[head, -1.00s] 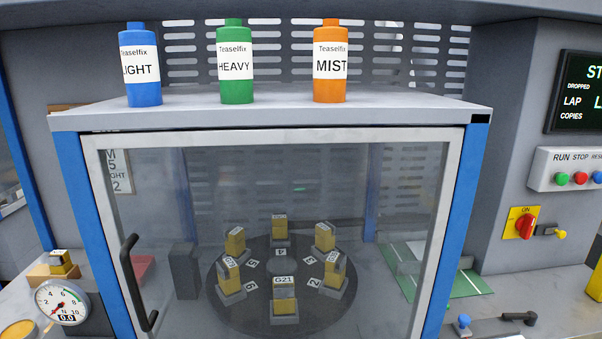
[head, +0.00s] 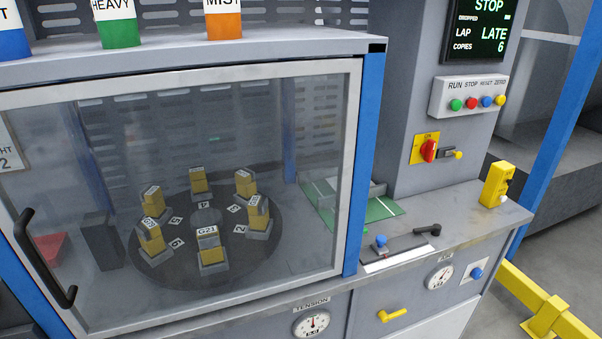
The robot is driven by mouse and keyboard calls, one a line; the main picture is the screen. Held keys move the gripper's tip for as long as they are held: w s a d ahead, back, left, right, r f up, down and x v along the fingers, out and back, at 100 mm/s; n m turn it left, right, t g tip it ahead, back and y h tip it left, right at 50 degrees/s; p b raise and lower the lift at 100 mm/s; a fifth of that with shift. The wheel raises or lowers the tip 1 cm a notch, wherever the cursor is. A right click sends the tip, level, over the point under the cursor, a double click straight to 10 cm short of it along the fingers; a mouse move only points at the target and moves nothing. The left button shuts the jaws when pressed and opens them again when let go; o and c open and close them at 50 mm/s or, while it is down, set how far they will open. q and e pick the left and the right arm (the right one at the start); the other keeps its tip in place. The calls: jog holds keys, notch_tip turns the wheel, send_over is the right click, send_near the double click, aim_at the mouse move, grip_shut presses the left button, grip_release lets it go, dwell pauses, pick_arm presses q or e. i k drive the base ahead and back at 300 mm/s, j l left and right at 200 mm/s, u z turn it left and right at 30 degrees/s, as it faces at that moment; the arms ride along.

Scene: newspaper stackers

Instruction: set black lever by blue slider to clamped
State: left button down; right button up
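In the head view a blue slider knob (head: 381,241) stands on a slotted plate on the worktop, right of the glazed cabinet. A black lever (head: 427,230) lies just to its right and a little behind it, its handle pointing to the right. I cannot read any marking that tells whether the lever is clamped. Neither of my grippers shows in the head view.
The glazed cabinet (head: 353,180) with a black door handle (head: 45,258) fills the left. Above the lever are a red switch on a yellow plate (head: 417,152) and a button box (head: 437,97). A yellow device (head: 495,184) stands on the worktop's right. The worktop around the lever is mostly clear.

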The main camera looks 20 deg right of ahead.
aim_at(435, 230)
jog(key=z, duration=1.35)
